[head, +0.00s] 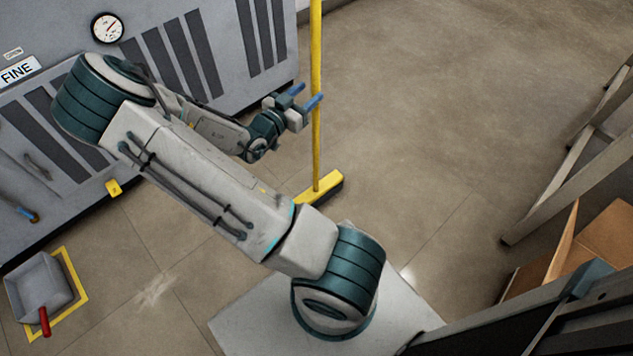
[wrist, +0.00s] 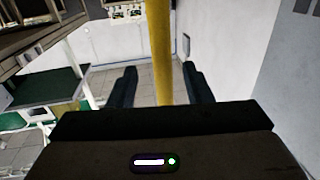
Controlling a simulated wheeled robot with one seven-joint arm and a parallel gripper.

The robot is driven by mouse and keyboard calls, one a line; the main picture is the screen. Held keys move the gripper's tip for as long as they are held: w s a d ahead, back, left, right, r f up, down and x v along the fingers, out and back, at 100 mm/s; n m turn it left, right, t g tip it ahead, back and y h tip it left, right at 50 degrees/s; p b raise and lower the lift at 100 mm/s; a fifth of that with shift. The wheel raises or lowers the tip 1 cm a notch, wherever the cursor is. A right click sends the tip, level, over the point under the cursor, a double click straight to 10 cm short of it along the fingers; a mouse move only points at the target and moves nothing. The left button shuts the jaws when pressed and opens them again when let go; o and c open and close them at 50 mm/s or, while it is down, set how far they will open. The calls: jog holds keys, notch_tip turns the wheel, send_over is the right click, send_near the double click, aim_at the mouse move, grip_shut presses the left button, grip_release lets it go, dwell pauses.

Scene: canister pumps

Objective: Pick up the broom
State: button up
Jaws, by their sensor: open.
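The broom (head: 316,110) stands upright on the floor. It has a long yellow handle and a yellow head with dark bristles (head: 322,187) at the bottom. My gripper (head: 306,97) is open, its blue-tipped fingers at the handle, partway up. In the wrist view the yellow handle (wrist: 160,55) runs vertically between the two dark fingers of my gripper (wrist: 160,87), with a gap on each side. The handle's lower part in that view is hidden behind the gripper body.
A grey cabinet (head: 215,60) with dark vents and a gauge (head: 107,28) stands left of the broom. A dustpan (head: 38,288) with a red handle lies at lower left by a yellow floor marking. A wooden frame (head: 575,150) and cardboard box (head: 603,240) are at right. Floor behind the broom is clear.

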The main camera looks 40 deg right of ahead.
aim_at(313, 86)
jog(key=b+x, duration=0.1)
jog(key=x, duration=0.3)
jog(key=shift+w+d+r, duration=0.15)
jog(key=shift+w+d, duration=0.05)
jog(key=shift+d, duration=0.05)
jog(key=shift+c, duration=0.3)
grip_shut()
jog(key=shift+r, duration=0.15)
